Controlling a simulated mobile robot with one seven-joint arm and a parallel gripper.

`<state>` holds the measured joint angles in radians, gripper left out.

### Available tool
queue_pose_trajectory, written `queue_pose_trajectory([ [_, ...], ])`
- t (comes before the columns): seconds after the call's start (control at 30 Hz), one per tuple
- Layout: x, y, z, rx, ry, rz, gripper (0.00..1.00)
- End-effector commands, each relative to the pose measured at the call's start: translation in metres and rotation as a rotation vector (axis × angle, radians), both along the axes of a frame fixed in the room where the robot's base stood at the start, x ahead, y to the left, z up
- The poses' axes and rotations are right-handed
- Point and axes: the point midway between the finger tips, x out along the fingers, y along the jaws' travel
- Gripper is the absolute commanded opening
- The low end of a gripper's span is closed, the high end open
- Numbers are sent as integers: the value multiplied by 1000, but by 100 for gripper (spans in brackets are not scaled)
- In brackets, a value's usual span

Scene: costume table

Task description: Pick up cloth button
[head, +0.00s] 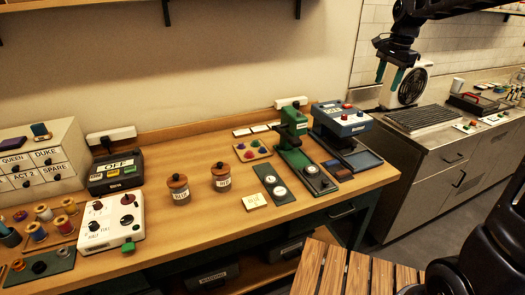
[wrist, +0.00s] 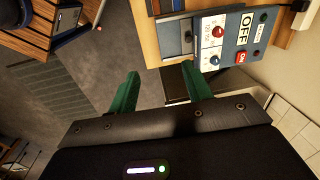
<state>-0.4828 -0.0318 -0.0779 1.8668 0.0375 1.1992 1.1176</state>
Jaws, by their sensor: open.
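I cannot tell for certain which piece is the cloth button. Small coloured pieces (head: 249,154) lie on a tan board (head: 262,154) near the back of the wooden table. Two pale round pieces (head: 280,192) lie on a dark green mat (head: 268,170) in front of it. My gripper (head: 390,75) is open and empty, raised high at the upper right, well away from these pieces. Its two green fingers (wrist: 160,92) stand wide apart in the wrist view, with nothing between them.
A green press (head: 292,133) and a blue-grey box machine (head: 343,119) stand right of the mat. The box shows an OFF label in the wrist view (wrist: 245,30). Two labelled jars (head: 221,178), a white control box (head: 110,222) and thread spools (head: 37,232) stand to the left. A fan (head: 411,86) stands near my gripper.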

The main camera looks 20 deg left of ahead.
Motion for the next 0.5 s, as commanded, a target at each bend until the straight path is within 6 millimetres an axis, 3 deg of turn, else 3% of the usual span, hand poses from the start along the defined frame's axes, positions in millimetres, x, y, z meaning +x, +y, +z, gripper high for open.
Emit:
queue_pose_trajectory([
  [0.03,10,19,-4,-4,18,-24,49],
  [0.2,36,77,-18,-20,66,-132,49],
  [0.5,63,188,-55,-71,129,-323,49],
])
